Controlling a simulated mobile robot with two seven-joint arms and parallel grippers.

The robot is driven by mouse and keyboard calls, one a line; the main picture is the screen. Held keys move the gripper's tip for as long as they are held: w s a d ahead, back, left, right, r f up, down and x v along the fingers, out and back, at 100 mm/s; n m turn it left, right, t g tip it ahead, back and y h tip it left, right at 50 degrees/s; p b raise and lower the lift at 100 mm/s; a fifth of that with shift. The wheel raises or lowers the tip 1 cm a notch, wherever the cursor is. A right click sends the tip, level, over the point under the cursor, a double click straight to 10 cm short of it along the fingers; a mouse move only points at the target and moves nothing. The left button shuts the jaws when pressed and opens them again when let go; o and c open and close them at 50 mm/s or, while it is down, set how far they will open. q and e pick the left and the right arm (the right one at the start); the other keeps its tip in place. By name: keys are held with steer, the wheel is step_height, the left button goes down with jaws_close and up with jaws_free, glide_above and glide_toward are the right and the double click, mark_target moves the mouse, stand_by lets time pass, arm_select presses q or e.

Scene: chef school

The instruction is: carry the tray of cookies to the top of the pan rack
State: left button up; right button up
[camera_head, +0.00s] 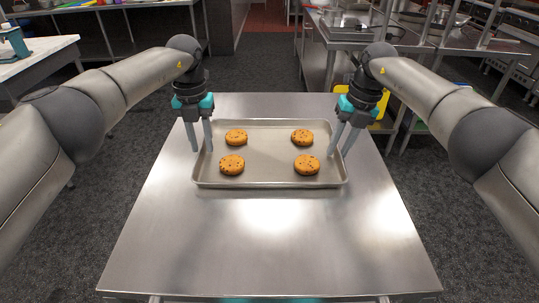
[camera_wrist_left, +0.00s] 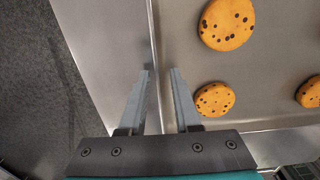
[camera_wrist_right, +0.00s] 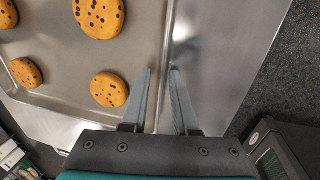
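The grey metal tray (camera_head: 268,153) lies flat on a steel table, with several chocolate-chip cookies (camera_head: 306,165) spread on it. My left gripper (camera_head: 201,151) points down at the tray's left edge. In the left wrist view its fingers (camera_wrist_left: 159,72) stand apart, one on each side of the rim. My right gripper (camera_head: 340,153) is at the tray's right edge. In the right wrist view its fingers (camera_wrist_right: 161,70) also stand apart, with the rim between them. Neither is visibly closed on the rim. I cannot make out the pan rack for certain.
The steel table (camera_head: 265,245) is bare in front of the tray. Steel counters and shelving (camera_head: 440,50) stand at the back right. A yellow object (camera_head: 378,116) shows behind my right gripper. A pale-topped table (camera_head: 35,58) is at the far left. A carpeted aisle (camera_head: 268,60) is open behind.

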arm_select(q)
steer(key=shift+o, duration=0.2)
step_height(320, 180, up, 12)
arm_select(e)
steer(key=r, duration=0.4)
steer(key=d+r, duration=0.1)
steer(key=r, duration=0.2)
steer(key=d+r, duration=0.1)
steer(key=r, duration=0.3)
steer(key=shift+d+r, duration=0.2)
steer(key=shift+r, duration=0.15)
